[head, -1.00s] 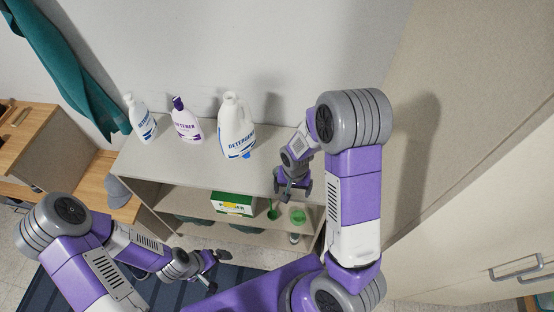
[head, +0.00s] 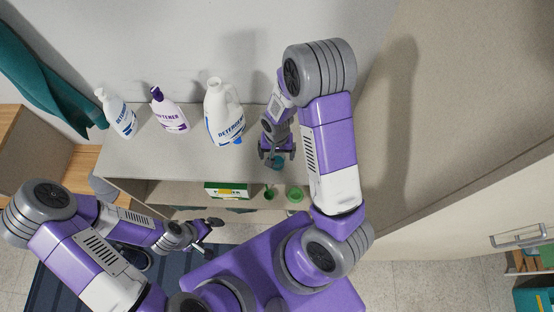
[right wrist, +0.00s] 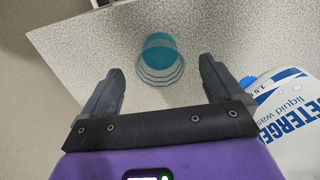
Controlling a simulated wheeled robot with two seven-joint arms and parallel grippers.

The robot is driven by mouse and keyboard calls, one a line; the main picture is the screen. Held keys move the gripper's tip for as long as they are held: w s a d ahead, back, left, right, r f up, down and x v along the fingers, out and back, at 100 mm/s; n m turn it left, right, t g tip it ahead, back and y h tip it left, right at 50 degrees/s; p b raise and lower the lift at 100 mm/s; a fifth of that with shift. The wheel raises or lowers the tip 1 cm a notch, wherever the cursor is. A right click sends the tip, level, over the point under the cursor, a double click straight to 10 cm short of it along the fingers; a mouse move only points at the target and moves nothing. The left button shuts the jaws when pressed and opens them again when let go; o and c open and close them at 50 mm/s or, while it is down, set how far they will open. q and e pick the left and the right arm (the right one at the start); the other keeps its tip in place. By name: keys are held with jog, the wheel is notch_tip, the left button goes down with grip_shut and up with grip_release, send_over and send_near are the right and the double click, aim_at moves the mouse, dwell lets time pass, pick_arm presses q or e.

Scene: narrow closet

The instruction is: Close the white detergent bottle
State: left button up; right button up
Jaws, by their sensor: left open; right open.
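The large white detergent bottle (head: 224,118) stands upright on the shelf top, its neck showing no cap. A small blue piece (head: 238,142) shows at its base. Part of the bottle also shows at the right of the right wrist view (right wrist: 288,110). A teal, partly clear cup-like cap (right wrist: 158,62) rests on the shelf top near the front edge, right of the bottle. My right gripper (head: 277,154) is open above this cap, which lies between and beyond its fingers, not gripped. My left gripper (head: 211,236) is open and empty, low in front of the shelf.
A smaller detergent bottle (head: 119,116) and a purple-capped softener bottle (head: 168,112) stand to the left. A green box (head: 227,190) and green items (head: 294,194) sit on the lower shelf. A closet wall (head: 450,110) bounds the right side.

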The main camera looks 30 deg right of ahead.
aim_at(277, 161)
jog(key=shift+w+d+f+p, duration=0.1)
jog(key=shift+f+p, duration=0.2)
jog(key=shift+f, duration=2.3)
jog(key=c, duration=1)
jog(key=shift+r, duration=0.1)
notch_tip(277, 161, up, 10)
